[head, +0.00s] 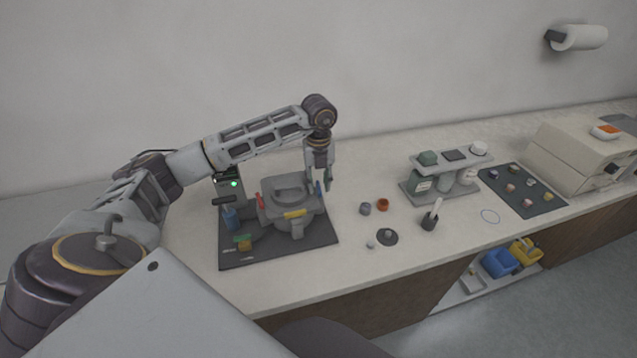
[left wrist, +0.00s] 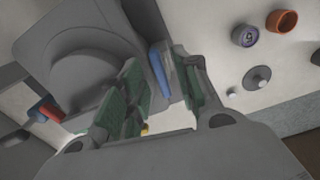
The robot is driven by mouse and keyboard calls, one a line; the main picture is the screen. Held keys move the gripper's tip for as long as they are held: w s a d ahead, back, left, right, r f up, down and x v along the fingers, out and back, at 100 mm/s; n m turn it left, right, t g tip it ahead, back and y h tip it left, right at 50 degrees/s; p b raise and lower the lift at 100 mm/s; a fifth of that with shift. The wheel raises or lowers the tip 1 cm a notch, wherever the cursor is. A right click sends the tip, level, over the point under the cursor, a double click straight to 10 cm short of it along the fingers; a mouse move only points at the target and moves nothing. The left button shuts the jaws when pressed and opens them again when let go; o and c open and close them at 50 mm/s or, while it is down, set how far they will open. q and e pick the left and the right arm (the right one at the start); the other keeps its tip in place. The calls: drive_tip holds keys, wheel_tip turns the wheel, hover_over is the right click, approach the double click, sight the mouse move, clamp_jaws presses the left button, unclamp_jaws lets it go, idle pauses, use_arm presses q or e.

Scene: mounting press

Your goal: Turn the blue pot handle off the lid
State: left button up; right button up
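The grey press pot with its round lid (head: 288,189) stands on a dark mat at the left of the counter. The blue handle (head: 318,188) is on the pot's right side, partly hidden by my left gripper (head: 327,183). In the left wrist view the blue handle (left wrist: 158,68) shows between the two green-padded fingers of my left gripper (left wrist: 160,90), nearer the right finger. The fingers are apart, with a gap to the left of the handle. I cannot tell whether the right finger touches it. My right gripper is not in view.
A red handle (head: 261,202) and a yellow handle (head: 295,213) are also on the pot. A blue bottle (head: 230,217) stands at the mat's left. Small cups (head: 383,204) and a dark disc (head: 387,237) lie to the right. A grey rack (head: 440,190) stands farther right.

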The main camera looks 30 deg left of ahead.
sight(318, 186)
use_arm(q)
wheel_tip(318, 186, up, 11)
drive_tip(key=shift+r, duration=0.15)
idle(0.5)
idle(0.6)
